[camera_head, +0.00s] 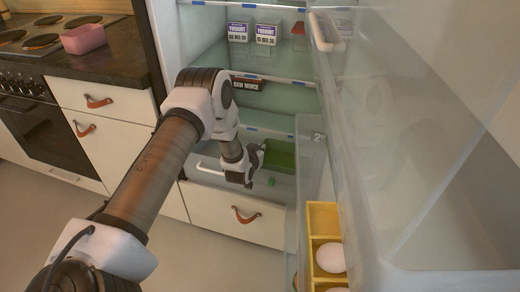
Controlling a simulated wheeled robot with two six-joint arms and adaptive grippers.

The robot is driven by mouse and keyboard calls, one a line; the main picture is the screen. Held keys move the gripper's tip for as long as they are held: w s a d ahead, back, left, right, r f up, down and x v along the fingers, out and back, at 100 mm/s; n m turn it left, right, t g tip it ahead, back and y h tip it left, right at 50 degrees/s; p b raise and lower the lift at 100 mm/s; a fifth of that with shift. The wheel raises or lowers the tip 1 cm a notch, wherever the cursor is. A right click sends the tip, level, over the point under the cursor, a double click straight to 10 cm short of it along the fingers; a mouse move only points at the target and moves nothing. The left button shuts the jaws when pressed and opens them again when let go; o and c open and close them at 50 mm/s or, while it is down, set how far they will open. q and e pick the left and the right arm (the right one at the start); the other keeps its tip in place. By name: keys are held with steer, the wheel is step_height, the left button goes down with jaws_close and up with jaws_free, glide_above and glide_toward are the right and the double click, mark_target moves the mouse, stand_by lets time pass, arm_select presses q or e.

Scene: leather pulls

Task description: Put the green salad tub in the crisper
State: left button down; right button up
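The green salad tub (281,154) is low in the open fridge, in the area of the clear crisper (285,187). I cannot tell whether it rests on the crisper's floor. My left gripper (258,166) is at the tub's left end, with dark fingers partly in front of it. Whether the fingers touch or grip the tub is not clear. A white handle (208,167) shows on the left of the crisper front. A small green spot (271,182) shows below the tub. My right gripper is not in view.
The open fridge door, with a clear bin (350,170) and a yellow egg tray (323,220), fills the right side. Yoghurt boxes (265,35) and a dark box (247,84) stand on the shelves above. A pink tub (84,39) stands on the counter at left.

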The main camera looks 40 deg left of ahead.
arm_select(q)
steer(key=shift+f, duration=0.15)
steer(key=c, duration=1.3)
jaws_free()
steer(key=shift+r, duration=0.35)
steer(key=shift+s+r+p, duration=0.15)
steer(key=shift+r+p, duration=0.35)
steer(key=shift+p, duration=0.2)
steer(key=p+v, duration=0.1)
steer(key=v, duration=1)
steer(key=s+d+f+m+g+h, duration=0.1)
steer(key=s+d+f+g+h, duration=0.15)
steer(key=s+d+f, duration=0.45)
steer(key=s+d+f+m+g+h, duration=0.1)
steer(key=s+d+f+g, duration=0.35)
steer(key=s, duration=0.35)
steer(key=s+d+g, duration=0.1)
steer(key=s+g, duration=0.1)
steer(key=s, duration=0.3)
steer(key=s+d+f+g, duration=0.1)
steer(key=s+d+g, duration=0.1)
steer(key=s, duration=0.4)
steer(key=s+d+m+g, duration=0.1)
steer(key=s+d+g, duration=0.1)
steer(key=s, duration=0.4)
steer(key=shift+s+f+h, duration=0.15)
steer(key=shift+f+h, duration=0.2)
